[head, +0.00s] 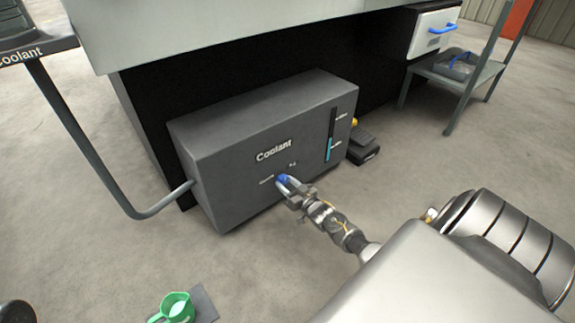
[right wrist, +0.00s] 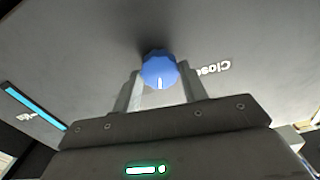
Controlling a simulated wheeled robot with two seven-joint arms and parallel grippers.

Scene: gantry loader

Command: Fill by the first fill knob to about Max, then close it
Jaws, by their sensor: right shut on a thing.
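The dark grey Coolant tank (head: 245,180) stands on the floor under the machine. The blue fill knob (head: 284,180) is on its front, with a white pointer mark; it also shows in the right wrist view (right wrist: 160,72), where a "Close" label (right wrist: 213,69) is beside it. My right gripper (head: 287,185) is shut on the knob, fingers on both sides of it. The level gauge (head: 331,120) at the tank's right shows cyan fluid (head: 329,149) in its lower part, reaching a little above the lower label and well below the upper one. My left gripper is not in view.
A grey pipe (head: 88,140) runs from a Coolant tray (head: 35,50) at upper left to the tank's side. A green jug (head: 178,307) sits at the bottom left. A black pedal (head: 364,145) is right of the tank, and a stand (head: 490,72) is at upper right.

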